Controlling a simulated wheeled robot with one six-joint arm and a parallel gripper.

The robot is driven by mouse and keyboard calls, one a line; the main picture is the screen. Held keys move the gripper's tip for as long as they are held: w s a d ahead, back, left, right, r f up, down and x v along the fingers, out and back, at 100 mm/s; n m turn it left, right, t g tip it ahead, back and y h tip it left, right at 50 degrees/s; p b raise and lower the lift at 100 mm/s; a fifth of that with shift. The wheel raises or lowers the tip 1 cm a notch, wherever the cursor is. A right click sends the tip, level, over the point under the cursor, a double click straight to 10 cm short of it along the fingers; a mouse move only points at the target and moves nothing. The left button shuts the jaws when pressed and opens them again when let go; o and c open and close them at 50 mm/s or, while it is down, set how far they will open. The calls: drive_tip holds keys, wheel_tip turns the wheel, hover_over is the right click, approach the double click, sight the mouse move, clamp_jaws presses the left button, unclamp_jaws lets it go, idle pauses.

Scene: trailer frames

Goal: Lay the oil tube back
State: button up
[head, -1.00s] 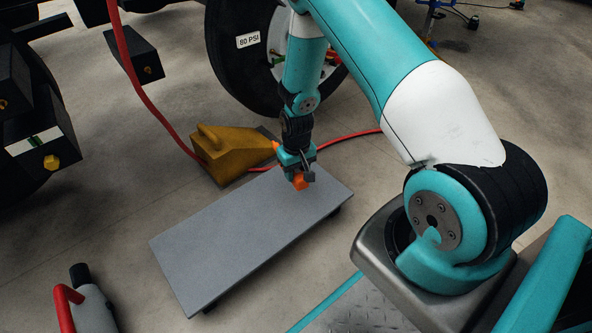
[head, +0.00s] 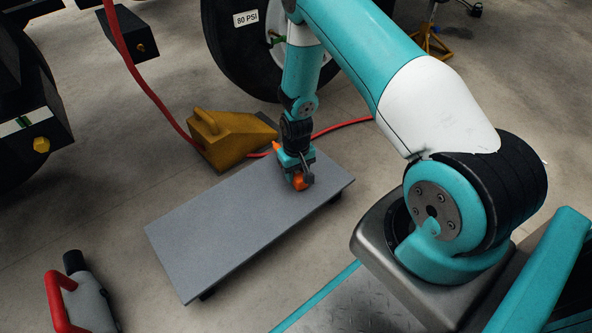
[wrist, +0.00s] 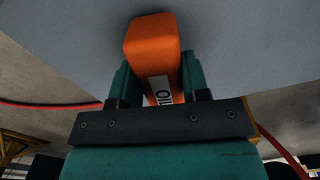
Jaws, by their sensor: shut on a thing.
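My gripper (head: 297,178) is over the far right part of a low grey board (head: 225,225). It is shut on the orange oil tube (head: 300,184), and only small orange parts show around the jaws in the head view. In the wrist view the tube (wrist: 152,45) sits between the two green fingers (wrist: 155,85), with its label partly hidden by the gripper body. I cannot tell whether the tube touches the board.
A yellow wheel chock (head: 230,138) stands behind the board, near a large black tyre (head: 235,60). A red hose (head: 150,90) runs across the floor there. A grey and red device (head: 80,295) lies at the lower left. Most of the board is bare.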

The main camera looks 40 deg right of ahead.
drive_tip(key=shift+f, duration=0.45)
idle(0.3)
drive_tip(key=o, duration=1.2)
wheel_tip(320, 180, up, 18)
drive_tip(key=p, duration=0.9)
drive_tip(key=s+a+r+n+y+p, duration=0.1)
drive_tip(key=a+r+n+p, duration=0.1)
drive_tip(key=a+r, duration=0.65)
drive_tip(key=s+a+r+n+y+p, duration=0.15)
drive_tip(key=a+r, duration=0.25)
drive_tip(key=r, duration=0.9)
drive_tip(key=s+a+r+n+y+p, duration=0.1)
drive_tip(key=s+a+r+n+p, duration=0.3)
drive_tip(key=s+r, duration=0.55)
drive_tip(key=s+a+r+n+y+p, duration=0.1)
drive_tip(key=s+a+r+n, duration=0.1)
drive_tip(key=s+a+r, duration=0.6)
wheel_tip(320, 180, up, 39)
drive_tip(key=s+d+p, duration=0.2)
drive_tip(key=p, duration=3.6)
drive_tip(key=shift+d+f, duration=0.15)
drive_tip(key=shift+d, duration=0.05)
